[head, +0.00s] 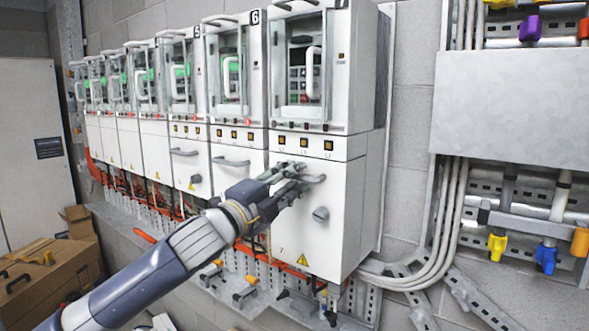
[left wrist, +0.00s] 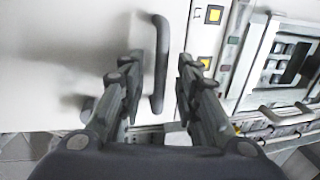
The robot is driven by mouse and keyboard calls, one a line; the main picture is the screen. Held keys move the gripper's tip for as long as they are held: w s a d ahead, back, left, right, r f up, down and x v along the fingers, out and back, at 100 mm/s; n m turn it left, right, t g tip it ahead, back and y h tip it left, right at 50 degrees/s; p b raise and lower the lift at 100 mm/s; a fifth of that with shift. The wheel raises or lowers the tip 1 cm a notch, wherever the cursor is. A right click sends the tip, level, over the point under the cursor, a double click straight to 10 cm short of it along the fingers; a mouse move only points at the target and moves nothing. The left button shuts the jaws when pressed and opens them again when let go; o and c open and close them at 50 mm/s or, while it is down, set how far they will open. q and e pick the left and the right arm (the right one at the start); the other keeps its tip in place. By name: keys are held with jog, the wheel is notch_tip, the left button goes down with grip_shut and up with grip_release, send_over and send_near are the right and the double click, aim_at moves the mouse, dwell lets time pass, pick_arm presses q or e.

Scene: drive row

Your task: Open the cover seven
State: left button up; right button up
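Cover seven (head: 317,235) is the white lower door of the nearest, rightmost cabinet, with a small "7" near its bottom left. It looks shut. Its grey bar handle (head: 315,179) sits near the top, partly hidden by my left gripper (head: 292,180). In the left wrist view the handle (left wrist: 160,65) lies between the two spread fingers of the left gripper (left wrist: 160,72), with gaps on both sides, so the gripper is open. A grey knob (head: 321,214) is on the door below the handle. My right gripper is not in view.
A row of similar cabinets (head: 188,150) runs off to the left. Above the cover is a glazed upper door (head: 308,70). Orange cables and a metal ledge (head: 225,285) run below. Grey conduits (head: 445,220) stand at the right; cardboard boxes (head: 45,280) are at lower left.

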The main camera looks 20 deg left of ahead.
aim_at(304, 242)
pick_arm(q)
jog(key=shift+w+d+r, duration=0.15)
jog(key=shift+w+d, duration=0.05)
jog(key=shift+w, duration=0.4)
jog(key=c, duration=0.7)
grip_shut()
notch_tip(304, 242, down, 17)
jog(key=b, duration=0.9)
